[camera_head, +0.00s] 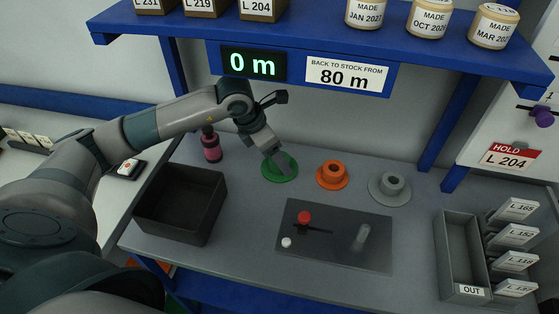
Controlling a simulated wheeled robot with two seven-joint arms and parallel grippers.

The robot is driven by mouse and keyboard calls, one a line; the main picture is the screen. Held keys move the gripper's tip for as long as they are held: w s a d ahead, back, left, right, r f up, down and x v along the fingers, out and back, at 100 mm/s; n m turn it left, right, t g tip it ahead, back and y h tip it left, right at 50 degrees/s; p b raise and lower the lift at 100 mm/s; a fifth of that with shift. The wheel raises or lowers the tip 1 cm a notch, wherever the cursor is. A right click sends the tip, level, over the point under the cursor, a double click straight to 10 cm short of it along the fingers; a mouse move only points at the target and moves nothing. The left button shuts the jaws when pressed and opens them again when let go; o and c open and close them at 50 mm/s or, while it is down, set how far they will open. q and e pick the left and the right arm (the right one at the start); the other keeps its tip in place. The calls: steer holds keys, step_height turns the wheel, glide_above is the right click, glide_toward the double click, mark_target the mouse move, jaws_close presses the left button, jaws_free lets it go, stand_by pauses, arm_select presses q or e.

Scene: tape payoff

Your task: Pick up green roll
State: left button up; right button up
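The green roll (289,176) rests on the grey bench at the back, left of an orange roll (332,174) and a grey roll (390,187). Its wide round base shows; its middle is mostly hidden by my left gripper. My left gripper (279,163) reaches down onto the green roll from above, with its fingers at the roll's middle. I cannot tell whether the fingers are closed on it. My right gripper is not in view.
A black bin (146,211) stands at the left. A dark plate (330,262) with a red knob lies in front of the rolls. A pink bottle (211,149) stands behind the bin. A grey OUT tray (459,250) is at the right. A blue shelf (330,42) overhangs the back.

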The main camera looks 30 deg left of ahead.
arm_select(q)
steer(key=shift+w+f, duration=0.15)
steer(key=shift+f, duration=0.25)
steer(key=shift+d, duration=0.1)
steer(key=c, duration=1.2)
steer(key=shift+r, duration=0.15)
